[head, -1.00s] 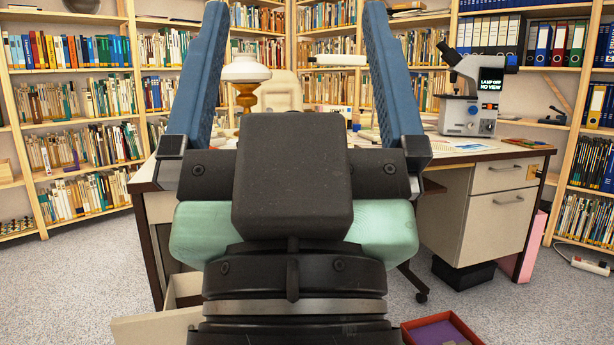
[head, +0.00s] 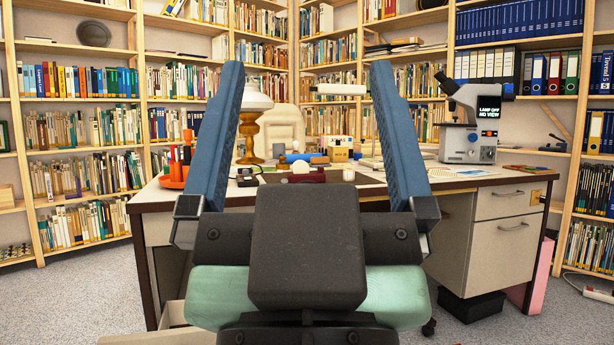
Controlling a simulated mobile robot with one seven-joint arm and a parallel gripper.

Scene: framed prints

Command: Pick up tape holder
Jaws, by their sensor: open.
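My gripper (head: 308,68) is open and empty, its two blue fingers spread wide and pointing toward the desk. Between the fingers, on the desk (head: 470,178), lies a low dark red object with a pale round part (head: 303,176). It may be the tape holder, but it is too small to be sure. It appears low between the fingers, just above my gripper's dark body in the picture, and apart from it. The lower middle of the desk is hidden behind my gripper.
An orange pen holder (head: 174,172) stands at the desk's left end, and a lamp with an amber base (head: 250,137) stands behind. A blue roll (head: 299,157), a small jar (head: 348,173) and boxes crowd the middle. A microscope (head: 466,140) stands right. Bookshelves line the walls.

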